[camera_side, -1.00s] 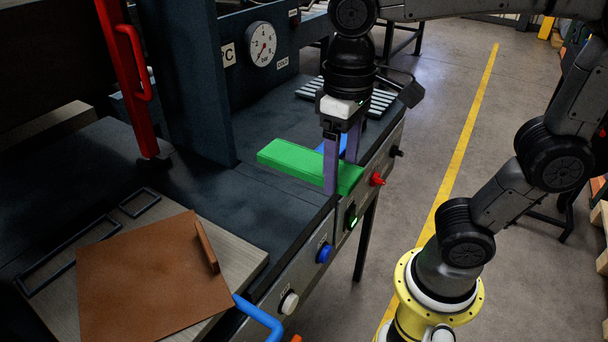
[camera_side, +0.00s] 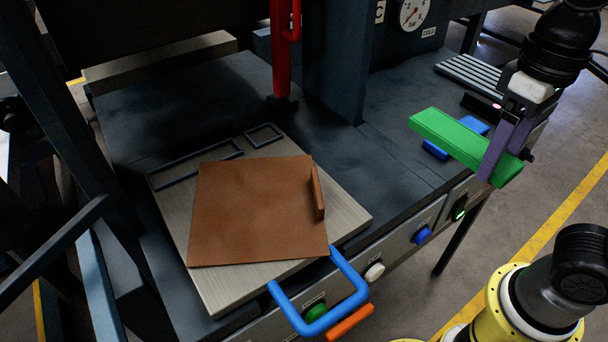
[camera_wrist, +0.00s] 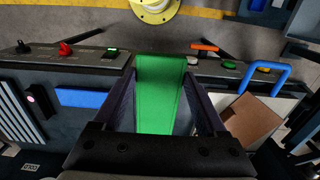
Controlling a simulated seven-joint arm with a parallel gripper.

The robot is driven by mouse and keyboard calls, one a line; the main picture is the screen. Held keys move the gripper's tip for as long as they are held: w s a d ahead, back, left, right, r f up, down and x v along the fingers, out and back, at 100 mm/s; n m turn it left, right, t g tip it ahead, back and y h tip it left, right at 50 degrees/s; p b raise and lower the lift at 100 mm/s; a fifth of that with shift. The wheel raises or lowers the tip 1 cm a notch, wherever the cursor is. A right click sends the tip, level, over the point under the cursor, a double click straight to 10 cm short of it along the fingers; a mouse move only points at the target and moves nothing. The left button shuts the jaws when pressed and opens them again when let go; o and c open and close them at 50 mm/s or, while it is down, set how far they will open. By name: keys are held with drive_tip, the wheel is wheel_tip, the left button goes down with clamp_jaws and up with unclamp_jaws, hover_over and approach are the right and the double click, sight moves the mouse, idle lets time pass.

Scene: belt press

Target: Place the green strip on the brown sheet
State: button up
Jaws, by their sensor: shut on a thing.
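The green strip (camera_side: 452,139) is a flat bar, held near its right end by my gripper (camera_side: 497,160) above the press bench in the side view. My gripper is shut on it, with a purple finger on its side. In the wrist view the green strip (camera_wrist: 157,92) lies between the two fingers and extends away from the palm. The brown sheet (camera_side: 255,212) lies flat on a grey plate (camera_side: 352,214), well to the left of my gripper, with a small brown upright piece (camera_side: 317,192) at its right edge. It also shows in the wrist view (camera_wrist: 252,120) at the right.
A blue handle (camera_side: 352,290) sticks out from the plate's front. A blue block (camera_side: 435,149) lies behind the green strip. A red post (camera_side: 281,50) stands behind the plate. Dark rectangular frames (camera_side: 265,134) lie near the sheet. Buttons line the bench front.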

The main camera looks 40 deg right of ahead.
idle(0.6)
drive_tip(key=shift+n, duration=0.6)
drive_tip(key=w+a+r+n, duration=0.4)
drive_tip(key=w+n, duration=0.2)
drive_tip(key=n, duration=1)
hover_over(281, 191)
drive_tip(key=s, duration=0.1)
drive_tip(key=f, duration=0.9)
drive_tip(key=shift+d, duration=0.4)
drive_tip(key=shift+w+a+f, duration=0.25)
drive_tip(key=shift+w+f, duration=0.05)
drive_tip(key=shift+f, duration=0.15)
drive_tip(key=shift+w+a+f, duration=0.1)
drive_tip(key=shift+w+f, duration=0.1)
drive_tip(key=shift+f, duration=1.6)
